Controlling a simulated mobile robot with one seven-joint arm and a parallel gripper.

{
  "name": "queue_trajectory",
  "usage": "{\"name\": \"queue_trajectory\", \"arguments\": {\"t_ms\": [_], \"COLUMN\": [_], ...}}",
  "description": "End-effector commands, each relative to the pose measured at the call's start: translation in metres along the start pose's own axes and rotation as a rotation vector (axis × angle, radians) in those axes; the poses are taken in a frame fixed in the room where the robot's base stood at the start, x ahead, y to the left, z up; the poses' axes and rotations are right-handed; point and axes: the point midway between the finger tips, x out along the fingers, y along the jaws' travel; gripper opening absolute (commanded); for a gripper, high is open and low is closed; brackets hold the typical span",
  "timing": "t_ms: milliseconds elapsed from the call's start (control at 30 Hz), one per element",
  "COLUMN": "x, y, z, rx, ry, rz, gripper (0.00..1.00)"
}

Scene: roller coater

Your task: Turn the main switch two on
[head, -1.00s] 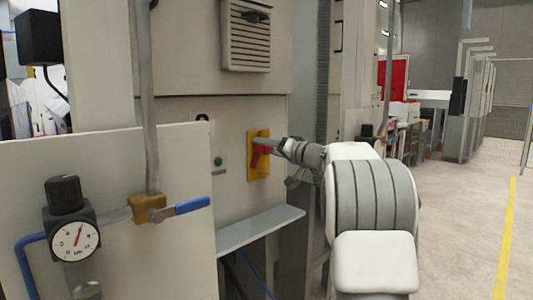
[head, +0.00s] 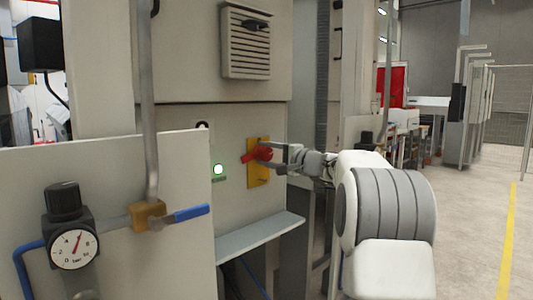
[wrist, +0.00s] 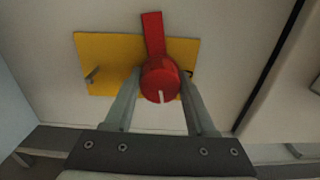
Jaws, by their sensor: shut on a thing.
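The main switch is a red rotary knob (head: 262,153) with a bar-shaped handle, on a yellow plate (head: 258,175) on the cabinet front. In the head view its handle points left and slightly down. In the wrist view the red knob (wrist: 159,78) sits between my two fingers, with a white mark on its face. My gripper (head: 276,156) is at the right side of the knob, shut on it. The wrist view shows one finger on each side of my gripper (wrist: 160,85). Whether the switch is labelled two cannot be read.
A green lamp (head: 218,169) is lit on the cabinet left of the switch. A grey ledge (head: 250,238) juts out below. A pressure gauge (head: 73,249) and a blue-handled valve (head: 190,213) are at the left. The floor at the right is open.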

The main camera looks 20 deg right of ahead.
Motion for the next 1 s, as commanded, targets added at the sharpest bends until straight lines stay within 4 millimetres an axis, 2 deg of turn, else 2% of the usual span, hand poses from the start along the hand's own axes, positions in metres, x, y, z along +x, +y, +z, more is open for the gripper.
{"name": "queue_trajectory", "arguments": {"t_ms": [400,967,1000], "x": [-0.0004,-0.0003,-0.0003], "y": [0.0004,0.0011,0.0011], "z": [-0.0005,-0.0005,-0.0006], "rx": [0.192,0.221,0.22], "ry": [0.001,0.001,0.001], "rz": [0.001,0.0,0.0], "gripper": [0.0,0.0,0.61]}}
